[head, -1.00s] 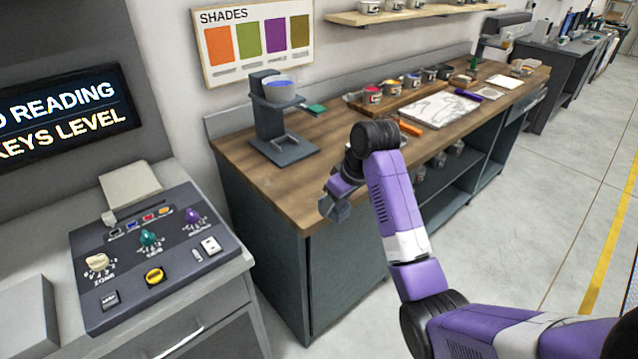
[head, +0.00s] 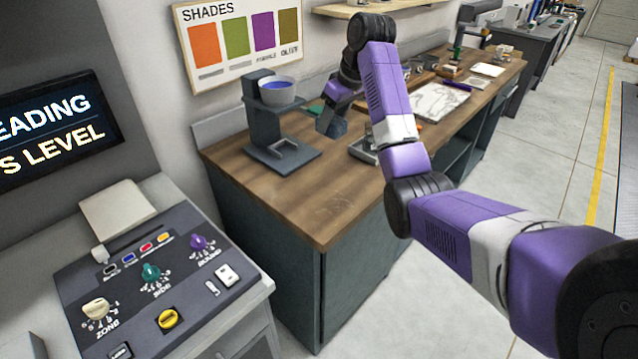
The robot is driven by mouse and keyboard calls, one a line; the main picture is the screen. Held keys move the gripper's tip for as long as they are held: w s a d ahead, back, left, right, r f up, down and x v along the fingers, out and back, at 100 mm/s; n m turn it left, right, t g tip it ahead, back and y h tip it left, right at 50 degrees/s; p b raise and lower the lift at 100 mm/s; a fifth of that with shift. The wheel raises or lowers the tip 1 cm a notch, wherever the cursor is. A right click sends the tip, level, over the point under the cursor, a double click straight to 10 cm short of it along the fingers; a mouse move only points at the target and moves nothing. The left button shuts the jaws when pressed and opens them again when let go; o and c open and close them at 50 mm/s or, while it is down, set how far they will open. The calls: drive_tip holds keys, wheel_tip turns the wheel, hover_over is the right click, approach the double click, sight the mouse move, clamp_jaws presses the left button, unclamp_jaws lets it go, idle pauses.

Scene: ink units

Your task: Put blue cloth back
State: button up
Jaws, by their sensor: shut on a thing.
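My gripper (head: 336,108) is over the wooden counter (head: 300,205), just right of the grey stand that holds a cup. It points down and is shut on a small slate-blue piece (head: 330,124), which looks like the blue cloth. The piece appears to be above the counter, but its exact height is hard to tell. My forearm and wrist hide part of the counter behind.
The grey stand (head: 264,125) with a cup of blue ink (head: 277,90) is close left of my gripper. A metal tray (head: 362,151) lies to its right. A white printed sheet (head: 438,102) lies farther back. The counter's front corner is bare.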

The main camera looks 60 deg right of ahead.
wheel_tip(320, 180, down, 20)
drive_tip(key=p, duration=0.2)
drive_tip(key=shift+r+p, duration=0.2)
drive_tip(key=shift+p, duration=0.2)
drive_tip(key=shift+f, duration=0.1)
drive_tip(key=o, duration=1.3)
drive_tip(key=b+v, duration=0.1)
drive_tip(key=v, duration=1.1)
